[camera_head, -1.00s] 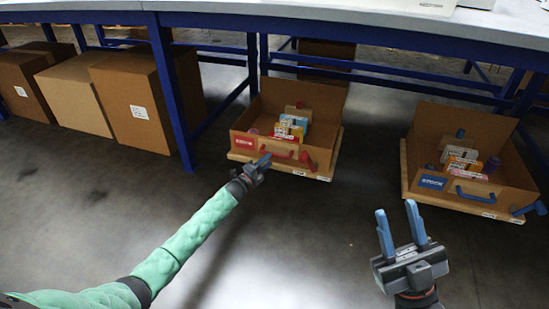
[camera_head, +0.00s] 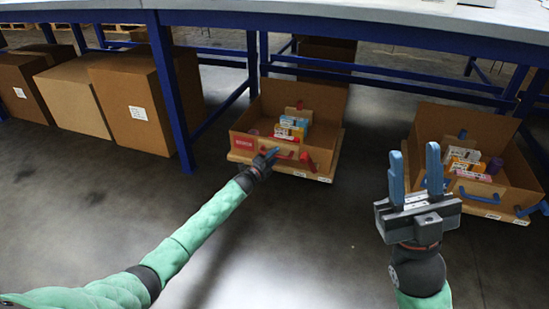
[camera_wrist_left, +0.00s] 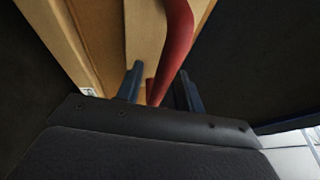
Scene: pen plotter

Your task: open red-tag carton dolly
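The red-tag carton (camera_head: 322,139) sits on a low wooden dolly (camera_head: 324,174) under the bench, its back flap upright and small packages showing inside. Its red tag (camera_head: 243,142) is on the front left. A red handle (camera_wrist_left: 176,48) runs between the two blue fingers of my left gripper (camera_wrist_left: 160,88) in the left wrist view. Those fingers stand apart; contact with the handle is unclear. In the head view my left gripper (camera_head: 266,158) is at the carton's front and partly covers the handle. My right gripper (camera_head: 415,172) is open and empty at the right.
A second open carton (camera_head: 508,190) with a blue handle (camera_head: 479,197) sits on a dolly at the right, partly behind my right gripper. Blue bench legs (camera_head: 172,95) and closed cartons (camera_head: 135,110) stand at the left. The floor between the dollies is clear.

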